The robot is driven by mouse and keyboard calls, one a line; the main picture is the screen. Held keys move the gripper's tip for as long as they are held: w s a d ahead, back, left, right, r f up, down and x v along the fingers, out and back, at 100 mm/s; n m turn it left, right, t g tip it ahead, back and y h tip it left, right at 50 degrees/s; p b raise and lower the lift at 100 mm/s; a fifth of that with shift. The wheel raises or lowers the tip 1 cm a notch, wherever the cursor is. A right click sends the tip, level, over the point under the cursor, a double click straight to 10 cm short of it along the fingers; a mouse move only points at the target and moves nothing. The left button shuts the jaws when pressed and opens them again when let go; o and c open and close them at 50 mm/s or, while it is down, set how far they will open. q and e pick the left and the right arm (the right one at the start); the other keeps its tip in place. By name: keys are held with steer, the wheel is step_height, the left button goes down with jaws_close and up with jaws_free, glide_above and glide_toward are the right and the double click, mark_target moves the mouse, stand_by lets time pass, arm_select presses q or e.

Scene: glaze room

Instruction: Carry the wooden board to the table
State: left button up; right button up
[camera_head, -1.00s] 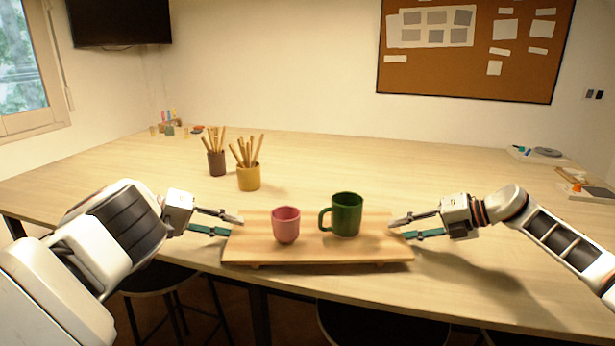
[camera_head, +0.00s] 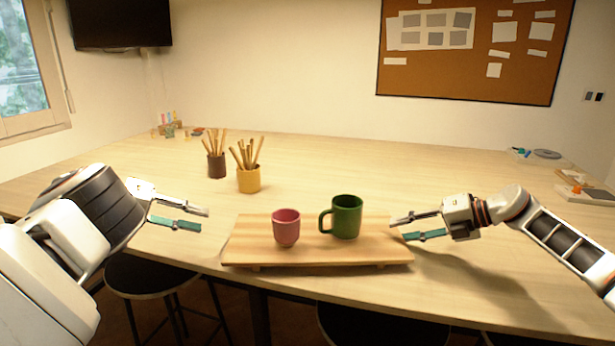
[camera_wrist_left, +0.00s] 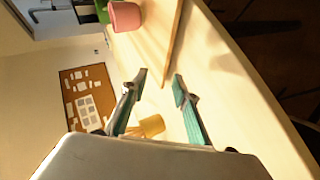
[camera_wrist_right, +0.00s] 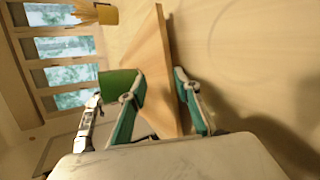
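The wooden board (camera_head: 330,254) rests flat on the table (camera_head: 310,165) near its front edge, on low feet. A pink cup (camera_head: 286,227) and a green mug (camera_head: 347,216) stand upright on it. My left gripper (camera_head: 204,220) is open and empty, left of the board and apart from it. In the left wrist view, the board's edge (camera_wrist_left: 174,45) lies beyond the fingertips. My right gripper (camera_head: 398,230) is open at the board's right end. In the right wrist view, the board (camera_wrist_right: 156,50) runs between the spread fingers; contact cannot be told.
A brown cup (camera_head: 216,166) and a yellow cup (camera_head: 249,180) of sticks stand behind the board. Small items lie at the table's far left and right. Stools (camera_head: 150,278) are under the front edge. The table behind and right of the board is mostly clear.

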steer(key=shift+r, duration=0.15)
steer(key=shift+d, duration=0.15)
arm_select(q)
steer(key=v, duration=0.3)
arm_select(e)
steer(key=v, duration=1.1)
steer(key=shift+s+d, duration=0.25)
steer(key=shift+r, duration=0.1)
